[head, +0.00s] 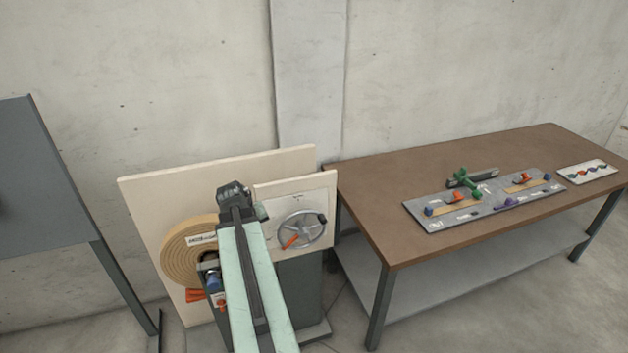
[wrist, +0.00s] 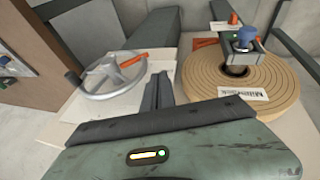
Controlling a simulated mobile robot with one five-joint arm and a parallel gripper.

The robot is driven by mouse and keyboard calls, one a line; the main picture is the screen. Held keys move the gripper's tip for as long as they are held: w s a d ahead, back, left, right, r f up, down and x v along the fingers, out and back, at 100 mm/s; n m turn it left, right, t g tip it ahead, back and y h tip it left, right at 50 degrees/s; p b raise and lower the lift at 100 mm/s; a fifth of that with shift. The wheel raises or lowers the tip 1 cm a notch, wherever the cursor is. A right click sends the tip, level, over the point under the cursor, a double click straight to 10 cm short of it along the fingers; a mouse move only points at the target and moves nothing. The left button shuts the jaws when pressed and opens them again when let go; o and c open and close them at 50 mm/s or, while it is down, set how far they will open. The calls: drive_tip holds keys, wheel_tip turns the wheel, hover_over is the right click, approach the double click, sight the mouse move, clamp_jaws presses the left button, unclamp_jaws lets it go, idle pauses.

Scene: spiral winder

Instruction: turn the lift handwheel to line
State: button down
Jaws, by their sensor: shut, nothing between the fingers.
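The lift handwheel (head: 303,229) is a grey metal spoked wheel on a pale square panel (head: 270,187). An orange piece (head: 290,241) lies across its lower left, and a dark knob (head: 322,218) sits at its upper right rim. The wheel also shows in the wrist view (wrist: 108,70), left of my gripper, with the orange piece (wrist: 132,60) at its right. My gripper (head: 233,190) is shut and empty, up and left of the wheel in the head view. Its dark fingers show in the wrist view (wrist: 158,90), apart from the wheel. I cannot make out any line mark.
A tan wound coil (head: 180,252) stands left of the wheel, beside a blue knob (head: 212,282) and an orange part (head: 194,295). A large pale board (head: 150,200) stands behind.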

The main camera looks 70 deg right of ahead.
drive_tip(key=m+g+h+p, duration=0.1)
drive_tip(key=m+p, duration=0.1)
drive_tip(key=p, duration=0.3)
approach(315, 215)
drive_tip(key=f+b, duration=0.2)
drive_tip(key=b, duration=0.2)
drive_tip(key=w+f+b, duration=0.1)
drive_tip(key=f+b, duration=0.2)
drive_tip(key=b, duration=0.2)
drive_tip(key=shift+s+d+f+b, duration=0.25)
drive_tip(key=shift+s+d+b, duration=0.15)
drive_tip(key=shift+s, duration=0.2)
drive_tip(key=shift+s+d+f+b, duration=0.2)
drive_tip(key=shift+s+d+b, duration=0.05)
drive_tip(key=shift+s+d, duration=0.4)
drive_tip(key=shift+s, duration=0.15)
drive_tip(key=shift+w, duration=0.1)
